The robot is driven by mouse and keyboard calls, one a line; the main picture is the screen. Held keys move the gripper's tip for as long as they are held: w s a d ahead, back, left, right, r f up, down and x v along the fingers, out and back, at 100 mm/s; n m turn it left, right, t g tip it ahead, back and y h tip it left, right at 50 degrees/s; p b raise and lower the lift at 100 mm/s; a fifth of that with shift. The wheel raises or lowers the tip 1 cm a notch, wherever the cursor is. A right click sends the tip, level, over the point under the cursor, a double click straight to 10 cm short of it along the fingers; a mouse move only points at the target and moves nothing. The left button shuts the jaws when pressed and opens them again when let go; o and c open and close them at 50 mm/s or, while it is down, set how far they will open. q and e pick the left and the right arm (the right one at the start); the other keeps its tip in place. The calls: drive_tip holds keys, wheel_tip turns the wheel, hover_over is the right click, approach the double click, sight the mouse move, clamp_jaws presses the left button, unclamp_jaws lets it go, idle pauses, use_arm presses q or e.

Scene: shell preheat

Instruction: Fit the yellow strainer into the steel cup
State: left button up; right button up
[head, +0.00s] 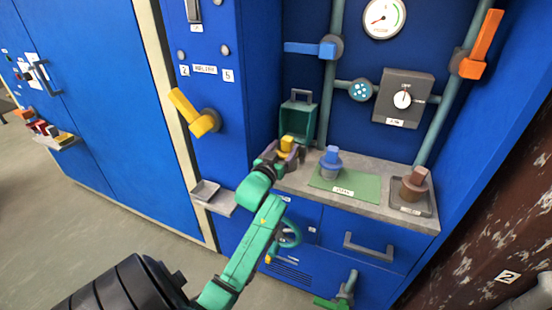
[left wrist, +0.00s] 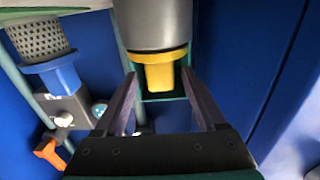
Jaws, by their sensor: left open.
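The yellow strainer (head: 287,144) stands upright at the left end of the grey counter, its block-shaped handle on top. In the left wrist view, upside down, its yellow handle and rim (left wrist: 166,72) meet a smooth grey cylinder (left wrist: 160,25). I cannot tell whether this is the steel cup or the strainer's own body. My left gripper (head: 288,155) is open at the strainer. In the left wrist view its fingertips (left wrist: 160,76) stand on either side of the yellow handle, not closed on it. My right gripper is not in view.
A brown-topped piece (head: 414,182) stands on a dark tray (head: 424,209) at right. A green open box (head: 298,122) is behind the yellow strainer. A yellow lever (head: 192,112) juts from the left cabinet.

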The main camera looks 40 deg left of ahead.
use_arm(q)
drive_tip(key=v, duration=0.9)
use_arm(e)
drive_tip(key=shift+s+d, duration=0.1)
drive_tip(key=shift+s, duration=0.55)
use_arm(q)
drive_tip(key=shift+s, duration=0.1)
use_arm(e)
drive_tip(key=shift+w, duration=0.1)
